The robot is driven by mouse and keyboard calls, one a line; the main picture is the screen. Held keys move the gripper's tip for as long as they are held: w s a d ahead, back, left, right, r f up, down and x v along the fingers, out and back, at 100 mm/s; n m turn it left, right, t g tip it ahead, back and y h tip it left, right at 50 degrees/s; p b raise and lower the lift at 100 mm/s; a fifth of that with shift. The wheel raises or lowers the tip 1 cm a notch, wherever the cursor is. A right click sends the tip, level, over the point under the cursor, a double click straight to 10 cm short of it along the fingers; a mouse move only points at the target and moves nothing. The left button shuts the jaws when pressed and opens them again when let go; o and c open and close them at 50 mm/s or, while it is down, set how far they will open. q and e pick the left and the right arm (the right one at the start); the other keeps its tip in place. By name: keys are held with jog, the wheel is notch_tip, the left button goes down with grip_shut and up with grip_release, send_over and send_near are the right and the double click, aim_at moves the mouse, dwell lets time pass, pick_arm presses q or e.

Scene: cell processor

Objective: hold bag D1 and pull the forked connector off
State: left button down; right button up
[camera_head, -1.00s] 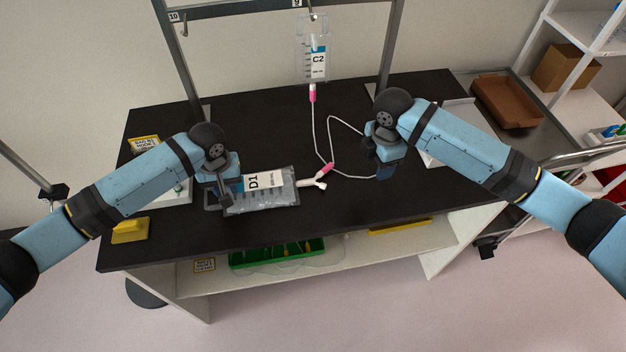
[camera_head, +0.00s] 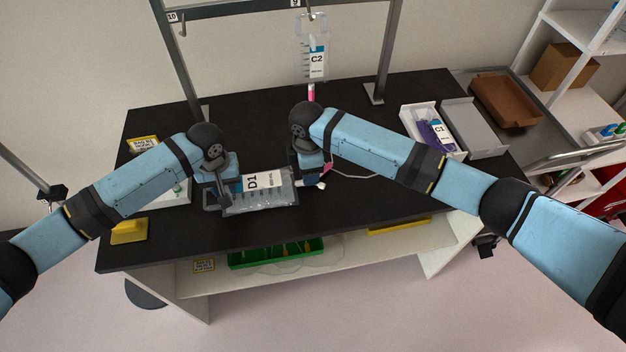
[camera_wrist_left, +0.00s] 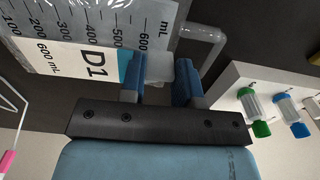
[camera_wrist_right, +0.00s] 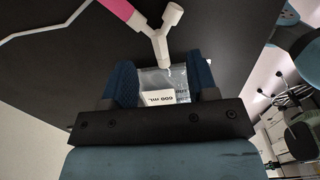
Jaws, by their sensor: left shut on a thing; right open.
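Bag D1 (camera_head: 262,192), clear with a white and blue label, lies flat on the dark bench. My left gripper (camera_wrist_left: 158,78) is shut on the clear end of the bag beside the blue label edge. My right gripper (camera_head: 307,180) is open at the bag's other end and largely hides the connector in the head view. In the right wrist view the white forked connector (camera_wrist_right: 160,38) points its stem at the bag's end (camera_wrist_right: 165,85). The open fingers (camera_wrist_right: 163,80) lie either side of that end. Whether they are level with it, I cannot tell.
Bag C2 (camera_head: 316,62) hangs from the rack above, with a pink-ended line (camera_head: 311,92) running down. A white tray (camera_head: 408,118) holds purple bag C1 (camera_head: 436,134) beside a grey tray (camera_head: 474,128). A yellow block (camera_head: 129,231) sits front left. The right front bench is clear.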

jog(key=shift+f, duration=2.3)
grip_shut()
